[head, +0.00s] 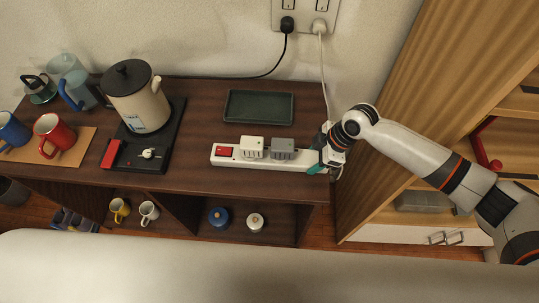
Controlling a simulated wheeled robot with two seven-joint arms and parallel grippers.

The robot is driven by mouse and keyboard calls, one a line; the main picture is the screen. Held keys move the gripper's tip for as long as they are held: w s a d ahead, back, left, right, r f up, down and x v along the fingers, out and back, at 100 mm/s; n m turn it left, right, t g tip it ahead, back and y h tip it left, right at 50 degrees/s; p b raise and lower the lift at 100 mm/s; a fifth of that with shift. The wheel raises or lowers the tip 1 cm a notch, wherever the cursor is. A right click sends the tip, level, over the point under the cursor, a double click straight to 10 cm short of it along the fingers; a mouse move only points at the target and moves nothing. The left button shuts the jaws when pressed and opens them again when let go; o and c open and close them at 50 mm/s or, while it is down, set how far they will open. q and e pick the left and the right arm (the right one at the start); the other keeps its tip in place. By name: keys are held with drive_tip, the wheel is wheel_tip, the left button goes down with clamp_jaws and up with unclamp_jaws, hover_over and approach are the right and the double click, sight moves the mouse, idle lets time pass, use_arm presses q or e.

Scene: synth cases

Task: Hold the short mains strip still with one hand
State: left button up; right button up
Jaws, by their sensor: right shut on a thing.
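The short mains strip (225,162) is white with a red switch (224,151) at its left end. It lies on the dark wooden sideboard near the front right edge. A white plug (251,147) and a grey plug (283,149) sit in it. My right gripper (318,166) is at the strip's right end and shut on it. The gripper and its teal fingertip hide part of that end. My left gripper is not in view.
A dark green tray (258,107) lies behind the strip. A kettle (137,96) stands on a black base (168,136) to the left, with mugs (58,140) farther left. A wall socket (305,12) has two cords. A wooden shelf unit (440,90) stands right.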

drive_tip(key=o, duration=1.2)
drive_tip(key=shift+c, duration=0.2)
drive_tip(key=shift+w+d+r, duration=0.1)
drive_tip(key=shift+d+r, duration=0.15)
drive_tip(key=shift+r, duration=0.2)
drive_tip(key=v, duration=1.1)
